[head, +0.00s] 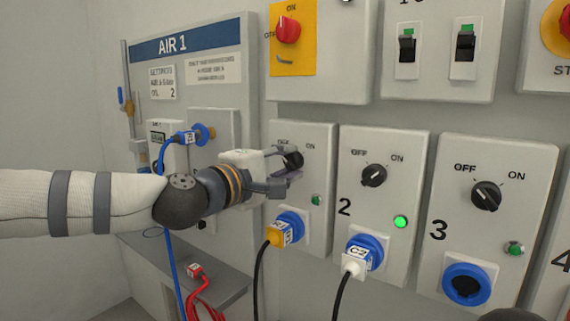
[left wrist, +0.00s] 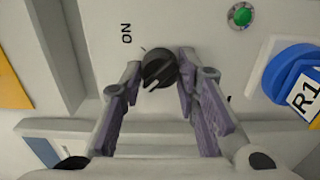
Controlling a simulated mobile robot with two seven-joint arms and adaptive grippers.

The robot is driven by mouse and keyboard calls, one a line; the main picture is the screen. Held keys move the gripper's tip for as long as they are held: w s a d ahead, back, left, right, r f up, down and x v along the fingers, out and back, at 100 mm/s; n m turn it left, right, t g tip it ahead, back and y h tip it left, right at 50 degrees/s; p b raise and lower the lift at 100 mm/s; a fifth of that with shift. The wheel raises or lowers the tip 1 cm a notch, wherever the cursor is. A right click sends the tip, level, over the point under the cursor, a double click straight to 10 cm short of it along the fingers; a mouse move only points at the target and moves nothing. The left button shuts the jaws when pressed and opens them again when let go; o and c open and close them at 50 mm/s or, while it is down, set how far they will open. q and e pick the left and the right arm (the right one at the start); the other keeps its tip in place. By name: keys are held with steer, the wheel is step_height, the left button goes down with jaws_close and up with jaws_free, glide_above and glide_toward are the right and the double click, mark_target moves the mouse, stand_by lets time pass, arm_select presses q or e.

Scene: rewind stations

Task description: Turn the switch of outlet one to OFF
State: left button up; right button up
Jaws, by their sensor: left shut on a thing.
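The outlet one panel (head: 320,140) is at the left of the lower row, with OFF and ON printed above its black rotary switch (head: 292,160). My left gripper (head: 285,172) comes in from the left and is shut on this switch. In the left wrist view the switch (left wrist: 158,68) sits between the purple finger pads; its white mark points down and slightly left, away from the ON label (left wrist: 126,33). The OFF label is hidden there. The outlet one lamp (head: 316,200) looks dull green. My right gripper is not in view.
A blue socket with a yellow plug (head: 280,234) is just below the switch, its black cable hanging down. Panel two (head: 385,140) with a bright green lamp (head: 400,222) and panel three (head: 500,150) stand to the right. A grey shelf (head: 220,290) with red cable is below the arm.

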arm_select(q)
steer(key=o, duration=1.2)
steer(key=shift+d, duration=0.1)
steer(key=shift+c, duration=0.2)
steer(key=v, duration=1.2)
